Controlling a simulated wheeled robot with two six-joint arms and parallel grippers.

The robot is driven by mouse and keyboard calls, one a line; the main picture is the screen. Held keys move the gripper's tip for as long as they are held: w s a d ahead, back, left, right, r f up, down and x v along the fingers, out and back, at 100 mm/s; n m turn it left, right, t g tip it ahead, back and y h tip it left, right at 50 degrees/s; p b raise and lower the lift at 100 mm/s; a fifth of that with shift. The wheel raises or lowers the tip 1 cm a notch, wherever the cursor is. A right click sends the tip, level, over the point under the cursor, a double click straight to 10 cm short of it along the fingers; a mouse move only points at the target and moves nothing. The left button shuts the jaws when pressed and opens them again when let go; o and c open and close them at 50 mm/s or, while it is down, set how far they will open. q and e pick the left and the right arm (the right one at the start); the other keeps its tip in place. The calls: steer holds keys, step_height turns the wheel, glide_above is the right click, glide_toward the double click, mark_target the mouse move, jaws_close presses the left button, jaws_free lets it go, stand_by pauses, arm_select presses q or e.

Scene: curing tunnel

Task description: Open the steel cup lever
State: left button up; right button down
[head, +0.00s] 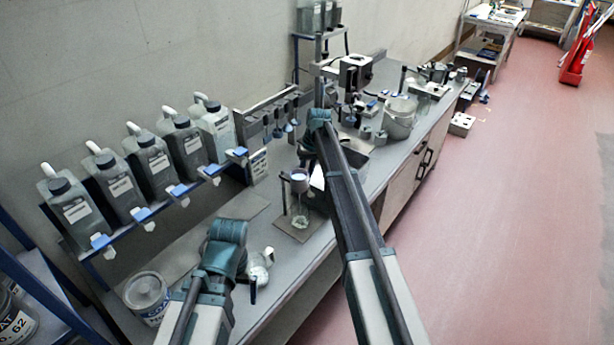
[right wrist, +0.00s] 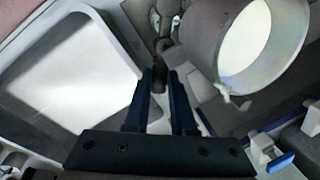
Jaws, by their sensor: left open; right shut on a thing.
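The steel cup (right wrist: 222,62) shows large in the right wrist view, its round mouth bright and pale inside. In the head view a small cup (head: 299,184) sits on a stand above a clear glass beaker (head: 299,218), beside my right arm. My right gripper (right wrist: 161,85) is shut on a short dark lever end (right wrist: 158,72) beside the cup. In the head view my right arm hides this gripper and the lever.
A pale square tray (right wrist: 112,42) lies left of my right gripper in the wrist view. Several grey jugs (head: 124,184) stand on a rack along the wall. A tin (head: 147,294) stands at lower left. A larger pot (head: 398,118) stands farther along the bench. The red floor at right is open.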

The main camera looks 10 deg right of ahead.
steer(key=shift+a+n, duration=0.15)
steer(key=shift+n, duration=0.35)
steer(key=c, duration=0.8)
jaws_free()
steer(key=shift+o, duration=0.2)
steer(key=shift+r, duration=0.1)
step_height(320, 180, up, 13)
steer(key=d+p, duration=0.2)
steer(key=p, duration=1.1)
steer(key=shift+w+d+r+p, duration=0.2)
steer(key=shift+d+p, duration=0.1)
steer(key=shift+s+f, duration=0.1)
steer(key=shift+f, duration=0.05)
